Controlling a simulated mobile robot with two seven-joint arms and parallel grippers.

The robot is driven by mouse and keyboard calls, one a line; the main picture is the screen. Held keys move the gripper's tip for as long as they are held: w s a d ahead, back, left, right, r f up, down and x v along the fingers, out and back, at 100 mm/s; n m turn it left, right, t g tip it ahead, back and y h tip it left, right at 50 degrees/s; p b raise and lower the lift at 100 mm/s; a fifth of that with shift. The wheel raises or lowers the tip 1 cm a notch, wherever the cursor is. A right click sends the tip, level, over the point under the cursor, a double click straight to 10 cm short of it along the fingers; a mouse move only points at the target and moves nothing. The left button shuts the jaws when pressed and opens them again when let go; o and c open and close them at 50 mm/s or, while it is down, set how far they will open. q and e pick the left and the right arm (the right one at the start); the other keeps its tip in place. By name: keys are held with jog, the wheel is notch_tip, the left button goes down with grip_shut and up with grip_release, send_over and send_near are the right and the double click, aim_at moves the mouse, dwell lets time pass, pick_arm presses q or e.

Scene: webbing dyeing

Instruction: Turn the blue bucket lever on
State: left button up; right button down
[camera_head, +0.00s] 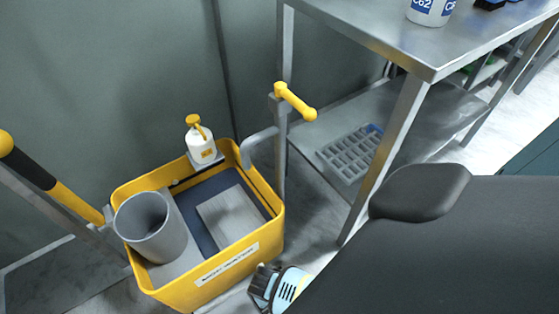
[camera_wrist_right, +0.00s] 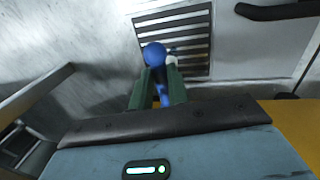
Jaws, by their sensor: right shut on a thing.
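In the right wrist view, a blue lever (camera_wrist_right: 154,56) with a round knob stands between the two dark green fingers of my right gripper (camera_wrist_right: 161,76). The gripper is shut on the lever just below the knob, and the knob sticks out past the fingertips. The lever's lower part is partly hidden by the fingers and the gripper body. In the head view only part of my right gripper (camera_head: 276,289) shows, at the bottom beside the yellow basin, and the blue lever cannot be seen. My left gripper is not in view.
A yellow basin (camera_head: 270,244) holds a grey cylindrical container (camera_head: 150,228) and a white pump bottle (camera_head: 201,146). A yellow-handled tap (camera_head: 296,102) stands behind it. A steel table (camera_head: 400,35) is at upper right. A slatted grille (camera_wrist_right: 190,35) lies beyond the lever in the wrist view.

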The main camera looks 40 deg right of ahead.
jog(key=shift+s+a+m, duration=0.1)
jog(key=shift+a+m, duration=0.05)
jog(key=shift+m, duration=0.15)
jog(key=c, duration=1.4)
grip_release()
jog(key=shift+o, duration=0.3)
notch_tip(320, 180, up, 8)
jog(key=a+p, duration=0.1)
jog(key=p, duration=0.3)
jog(key=shift+w+a+f+p, duration=0.15)
jog(key=shift+w+a+p, duration=0.05)
jog(key=shift+p, duration=0.1)
jog(key=shift+f, duration=0.1)
